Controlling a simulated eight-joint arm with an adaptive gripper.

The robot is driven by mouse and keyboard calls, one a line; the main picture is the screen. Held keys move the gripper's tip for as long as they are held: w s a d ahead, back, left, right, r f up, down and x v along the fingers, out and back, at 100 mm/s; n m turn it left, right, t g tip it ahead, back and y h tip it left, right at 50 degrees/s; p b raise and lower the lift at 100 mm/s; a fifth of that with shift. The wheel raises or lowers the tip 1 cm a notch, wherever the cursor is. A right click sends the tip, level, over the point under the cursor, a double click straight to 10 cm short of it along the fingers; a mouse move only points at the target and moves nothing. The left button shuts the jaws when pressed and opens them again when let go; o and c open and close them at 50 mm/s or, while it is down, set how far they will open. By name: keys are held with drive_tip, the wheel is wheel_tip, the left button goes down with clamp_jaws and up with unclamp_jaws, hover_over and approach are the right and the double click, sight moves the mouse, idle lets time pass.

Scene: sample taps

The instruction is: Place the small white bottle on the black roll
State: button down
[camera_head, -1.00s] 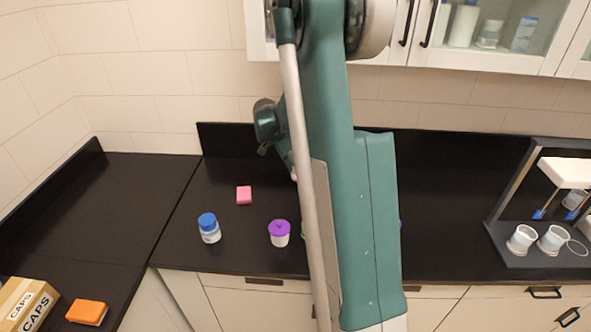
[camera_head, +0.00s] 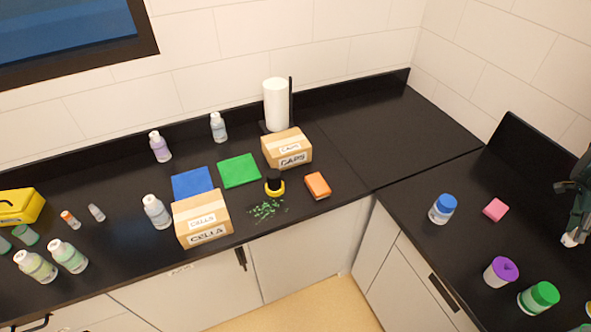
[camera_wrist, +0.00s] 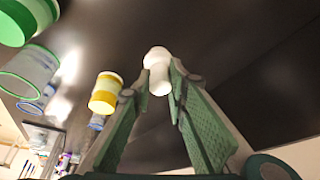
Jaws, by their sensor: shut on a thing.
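My gripper (camera_wrist: 158,90) is shut on the small white bottle (camera_wrist: 157,62) in the wrist view; the bottle's rounded end sticks out beyond the fingertips. In the head view my gripper (camera_head: 574,228) is at the right edge, partly cut off, with a white bit at its tip that seems to be the bottle. A short black cylinder with a yellow ring around its base (camera_head: 274,184) stands on the left counter; it may be the black roll, but I cannot tell its parts clearly. My gripper is far to the right of it.
Near the black piece are an orange sponge (camera_head: 318,186), green crumbs (camera_head: 267,209), a CAPS box (camera_head: 287,150), a CELLS box (camera_head: 202,218) and a green mat (camera_head: 239,170). Jars with blue (camera_head: 442,209), purple (camera_head: 501,272) and green lids (camera_head: 538,298) stand on the right counter, beside a pink block (camera_head: 495,210).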

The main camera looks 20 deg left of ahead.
drive_tip(key=w+a+r+n+t, duration=0.1)
drive_tip(key=w+a+r+n, duration=0.3)
drive_tip(key=a, duration=1.3)
drive_tip(key=w+a+f+n+t+p, duration=0.1)
drive_tip(key=w+a, duration=0.4)
drive_tip(key=a, duration=1.3)
drive_tip(key=w+a+r+n+t, duration=0.1)
drive_tip(key=w+a+r+n, duration=0.3)
drive_tip(key=a, duration=1.3)
drive_tip(key=s+a+n+t+y+p, duration=0.1)
drive_tip(key=s+a+n, duration=0.15)
drive_tip(key=a, duration=1.05)
drive_tip(key=s+a+n+t+y, duration=0.1)
drive_tip(key=s+a, duration=0.2)
drive_tip(key=a, duration=1)
drive_tip(key=s+a+r+n, duration=0.1)
drive_tip(key=s+a, duration=0.6)
drive_tip(key=a, duration=0.3)
drive_tip(key=s+a+r+n+y, duration=0.1)
drive_tip(key=s+a+r+n, duration=0.1)
drive_tip(key=s+a, duration=0.5)
drive_tip(key=a, duration=0.4)
drive_tip(key=shift+a+p, duration=0.3)
drive_tip(key=shift+s+n, duration=0.1)
drive_tip(key=shift+n, duration=0.15)
drive_tip(key=shift+f, duration=2.85)
drive_tip(key=shift+f, duration=0.1)
